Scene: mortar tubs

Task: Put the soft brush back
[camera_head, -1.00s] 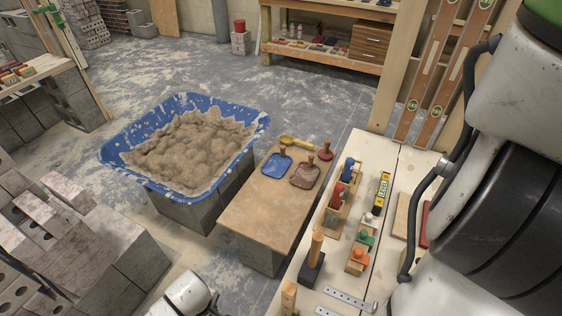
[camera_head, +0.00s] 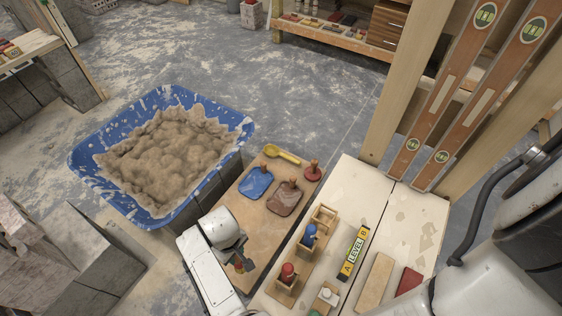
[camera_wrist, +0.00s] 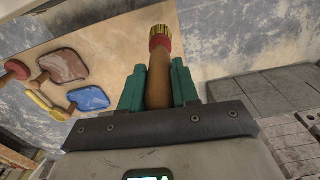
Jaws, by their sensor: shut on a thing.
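The brush in my grip (camera_wrist: 159,75) has a wooden handle, a red band and pale yellow bristles in the wrist view. The green fingers of my gripper (camera_wrist: 158,88) are shut on its handle, and the bristle end points away from the gripper. In the head view my gripper (camera_head: 241,264) is over the near part of the brown board, and the brush there is small and mostly hidden. A wooden rack (camera_head: 323,216) on the pale bench holds a blue-topped tool (camera_head: 310,231) and a red-topped tool (camera_head: 288,270). Its far compartment looks empty.
A blue tub of mortar (camera_head: 88,171) stands left of the brown board (camera_head: 228,197). On the board lie a blue float (camera_head: 257,182), a brown float (camera_head: 285,198), a yellow scoop (camera_head: 281,152) and a red-based tool (camera_head: 313,172).

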